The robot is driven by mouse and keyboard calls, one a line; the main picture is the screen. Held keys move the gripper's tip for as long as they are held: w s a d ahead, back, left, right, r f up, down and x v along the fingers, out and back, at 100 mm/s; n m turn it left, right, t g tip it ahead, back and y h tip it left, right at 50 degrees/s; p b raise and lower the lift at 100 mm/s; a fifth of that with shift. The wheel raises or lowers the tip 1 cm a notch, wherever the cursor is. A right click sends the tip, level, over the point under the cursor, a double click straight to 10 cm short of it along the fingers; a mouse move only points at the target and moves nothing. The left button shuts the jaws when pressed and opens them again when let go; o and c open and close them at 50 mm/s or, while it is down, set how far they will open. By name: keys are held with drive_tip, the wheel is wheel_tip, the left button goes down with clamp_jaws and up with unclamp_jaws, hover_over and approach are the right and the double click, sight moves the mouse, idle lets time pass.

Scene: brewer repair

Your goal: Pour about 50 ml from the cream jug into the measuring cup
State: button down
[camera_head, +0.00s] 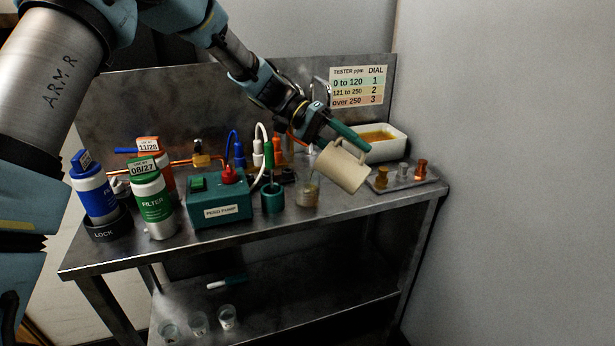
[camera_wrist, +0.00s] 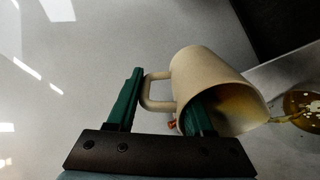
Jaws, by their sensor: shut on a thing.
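The cream jug (camera_head: 343,167) is cream-coloured and held in the air, tipped well over, with its mouth low and toward the measuring cup. My gripper (camera_head: 347,136) is shut on its handle; the wrist view shows the green fingers (camera_wrist: 163,95) on either side of the handle of the jug (camera_wrist: 205,75). The clear measuring cup (camera_head: 307,194) stands on the bench just below and left of the jug's mouth, with brownish content low in it. A round vessel with brownish content (camera_wrist: 303,104) shows by the lip in the wrist view, with a thin pale streak between them. The exact level cannot be read.
A teal pump box (camera_head: 220,205) and a green cup (camera_head: 272,198) stand left of the measuring cup. A white tray with orange liquid (camera_head: 400,146) and a plate of metal fittings (camera_head: 403,179) lie right. Filter bottles (camera_head: 152,205) stand at left.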

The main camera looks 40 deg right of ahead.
sight(365, 169)
drive_tip(key=f+t, duration=0.1)
drive_tip(key=s+f+t+y, duration=0.1)
drive_tip(key=t, duration=0.1)
drive_tip(key=s+d+f+t, duration=0.1)
drive_tip(key=shift+s+f+y+p, duration=0.2)
drive_tip(key=shift+f+y+p, duration=0.15)
drive_tip(key=shift+f+y, duration=0.05)
drive_tip(key=shift+w+f+t, duration=0.1)
drive_tip(key=shift+t, duration=0.2)
drive_tip(key=shift+s+d+f+t, duration=0.1)
drive_tip(key=shift+s+f+t, duration=0.2)
drive_tip(key=shift+s+f, duration=0.05)
drive_tip(key=shift+s, duration=0.1)
idle(0.9)
drive_tip(key=shift+s+d+f+t+y+p, duration=0.2)
drive_tip(key=shift+s+f+t+y+p, duration=0.05)
drive_tip(key=shift+s+t+y+p, duration=0.25)
drive_tip(key=s+f+t+p, duration=0.1)
drive_tip(key=s+d+f+t+y+p, duration=0.1)
drive_tip(key=t+p, duration=0.1)
drive_tip(key=s+f+t+y+p, duration=0.1)
drive_tip(key=t+p, duration=0.1)
drive_tip(key=shift+s+d+f, duration=0.3)
drive_tip(key=shift+s+f, duration=0.05)
drive_tip(key=shift+f, duration=0.05)
